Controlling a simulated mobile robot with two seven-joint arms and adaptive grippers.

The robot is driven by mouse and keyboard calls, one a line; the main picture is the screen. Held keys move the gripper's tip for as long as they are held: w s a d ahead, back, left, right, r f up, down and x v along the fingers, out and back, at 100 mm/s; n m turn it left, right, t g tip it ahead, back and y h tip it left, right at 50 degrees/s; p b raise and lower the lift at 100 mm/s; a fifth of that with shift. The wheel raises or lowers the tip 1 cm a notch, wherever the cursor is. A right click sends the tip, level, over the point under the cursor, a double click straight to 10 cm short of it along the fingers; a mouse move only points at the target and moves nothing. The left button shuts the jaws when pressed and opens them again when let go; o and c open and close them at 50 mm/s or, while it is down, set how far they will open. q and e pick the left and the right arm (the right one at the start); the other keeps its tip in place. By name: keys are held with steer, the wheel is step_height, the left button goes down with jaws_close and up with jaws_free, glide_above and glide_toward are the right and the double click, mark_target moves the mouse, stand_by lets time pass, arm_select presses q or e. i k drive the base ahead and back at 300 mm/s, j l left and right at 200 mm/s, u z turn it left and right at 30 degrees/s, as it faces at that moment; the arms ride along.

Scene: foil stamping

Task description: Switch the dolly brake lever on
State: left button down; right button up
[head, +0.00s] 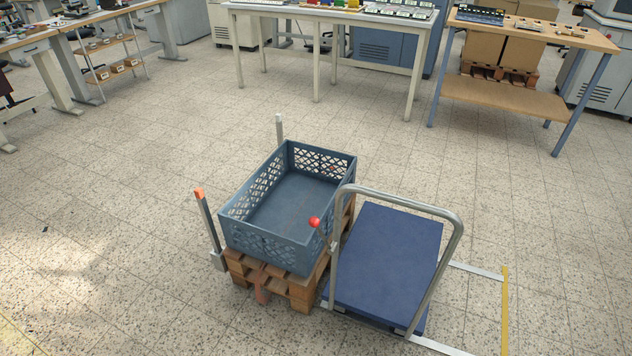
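The dolly (385,258) has a flat blue deck and a bent grey tube handle (400,205) standing at its near side. A red ball knob (314,221) shows just left of the handle's left upright, in front of the crate's near right corner. It looks like the end of the brake lever, but its rod is too small to make out. I cannot tell the lever's setting. Neither of my grippers is in view.
A blue-grey open crate (265,247) sits on a wooden pallet (300,290) close beside the dolly's left side. A grey post with an orange top (205,220) stands left of it. White and yellow floor lines (504,310) run at right. Tiled floor is clear around; tables stand at the back.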

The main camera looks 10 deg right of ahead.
mark_target(314, 221)
steer(key=i+j+z, duration=0.1)
steer(key=i+z, duration=0.25)
steer(key=i+j+z, duration=0.7)
steer(key=i+l, duration=0.1)
